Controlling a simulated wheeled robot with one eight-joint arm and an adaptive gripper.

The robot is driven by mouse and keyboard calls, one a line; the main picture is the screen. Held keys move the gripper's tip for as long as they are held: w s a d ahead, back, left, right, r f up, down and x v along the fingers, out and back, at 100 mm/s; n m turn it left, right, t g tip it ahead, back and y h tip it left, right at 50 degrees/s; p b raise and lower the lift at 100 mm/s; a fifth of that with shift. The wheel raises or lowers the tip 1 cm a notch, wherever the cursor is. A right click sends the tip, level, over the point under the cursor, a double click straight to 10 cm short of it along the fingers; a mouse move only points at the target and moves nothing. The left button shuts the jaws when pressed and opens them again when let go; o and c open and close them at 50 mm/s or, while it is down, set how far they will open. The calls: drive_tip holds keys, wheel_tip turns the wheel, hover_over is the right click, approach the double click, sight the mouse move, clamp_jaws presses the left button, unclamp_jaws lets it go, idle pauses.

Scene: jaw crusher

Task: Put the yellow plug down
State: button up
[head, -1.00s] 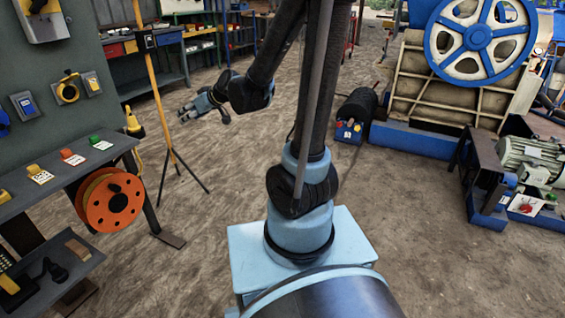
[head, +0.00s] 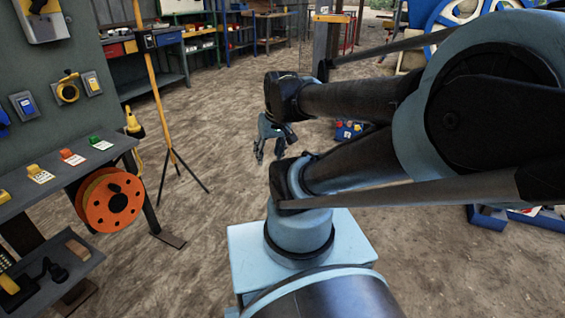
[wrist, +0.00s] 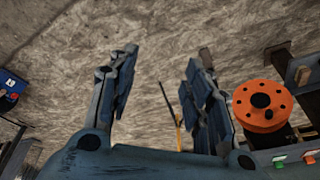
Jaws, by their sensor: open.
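My gripper (head: 268,155) hangs in free air over the bare floor, pointing down, in the middle of the head view. In the wrist view its two fingers (wrist: 163,60) stand wide apart with nothing between them. A yellow plug-like piece (head: 132,121) with a cable is at the far end of the left bench, well to the left of my gripper. I cannot tell for certain that it is the yellow plug. No plug is in my gripper.
An orange reel (head: 112,200) hangs at the bench (head: 85,178), which bears yellow, red and green pieces with tags. A yellow pole on a tripod (head: 170,155) stands beside it. A box with coloured buttons (head: 348,130) is behind my arm. The floor between is clear.

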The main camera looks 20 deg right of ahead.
drive_tip(key=shift+m+g+h, duration=0.5)
drive_tip(key=shift+m+h, duration=0.1)
drive_tip(key=shift+m, duration=0.1)
drive_tip(key=s+d, duration=0.1)
drive_tip(key=s, duration=0.1)
drive_tip(key=s+d+f, duration=0.1)
drive_tip(key=s+d, duration=0.1)
drive_tip(key=shift+s+d+f, duration=0.15)
drive_tip(key=shift+s+d, duration=0.05)
drive_tip(key=shift+d, duration=0.1)
drive_tip(key=shift+o, duration=0.5)
